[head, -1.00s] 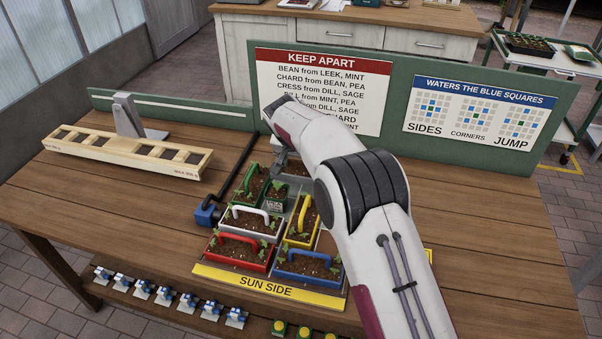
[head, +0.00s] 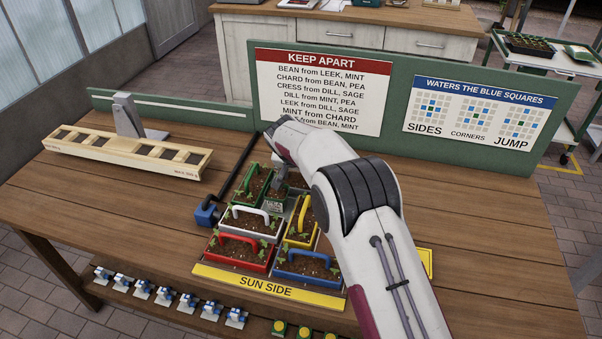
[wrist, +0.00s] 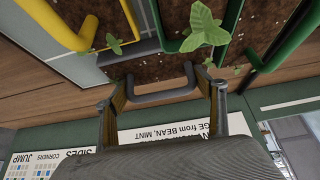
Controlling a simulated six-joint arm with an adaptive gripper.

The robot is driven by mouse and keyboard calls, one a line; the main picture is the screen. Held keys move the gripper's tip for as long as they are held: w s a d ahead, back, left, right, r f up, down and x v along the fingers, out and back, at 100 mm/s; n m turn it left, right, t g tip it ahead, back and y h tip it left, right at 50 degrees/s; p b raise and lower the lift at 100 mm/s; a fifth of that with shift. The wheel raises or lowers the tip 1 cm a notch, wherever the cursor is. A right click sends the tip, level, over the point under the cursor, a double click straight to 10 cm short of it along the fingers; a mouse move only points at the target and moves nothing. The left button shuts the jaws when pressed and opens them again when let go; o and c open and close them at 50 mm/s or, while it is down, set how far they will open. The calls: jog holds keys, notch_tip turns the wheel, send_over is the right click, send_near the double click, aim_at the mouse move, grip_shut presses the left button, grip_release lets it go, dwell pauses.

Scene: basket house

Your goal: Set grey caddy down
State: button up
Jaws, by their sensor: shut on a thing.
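The grey caddy's grey handle (wrist: 162,88) shows between my fingers in the wrist view, with dark soil and green seedlings close by. My gripper (head: 280,187) is shut on this handle, low over the back of the caddy group in the head view. My forearm and gripper hide most of the grey caddy there. I cannot tell whether its base touches the tray. The green caddy (head: 252,184) is just left of my gripper, and the yellow caddy (head: 301,225) is in front to the right.
A white caddy (head: 250,222), a red caddy (head: 238,255) and a blue caddy (head: 308,268) fill the front of the tray. A wooden rack (head: 125,155) lies back left. The green sign board (head: 390,115) rises behind.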

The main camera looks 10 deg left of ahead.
jog(key=o, duration=1.3)
jog(key=shift+f, duration=0.15)
jog(key=shift+v, duration=1)
jog(key=v, duration=1)
jog(key=shift+d+r, duration=0.15)
jog(key=shift+r, duration=0.1)
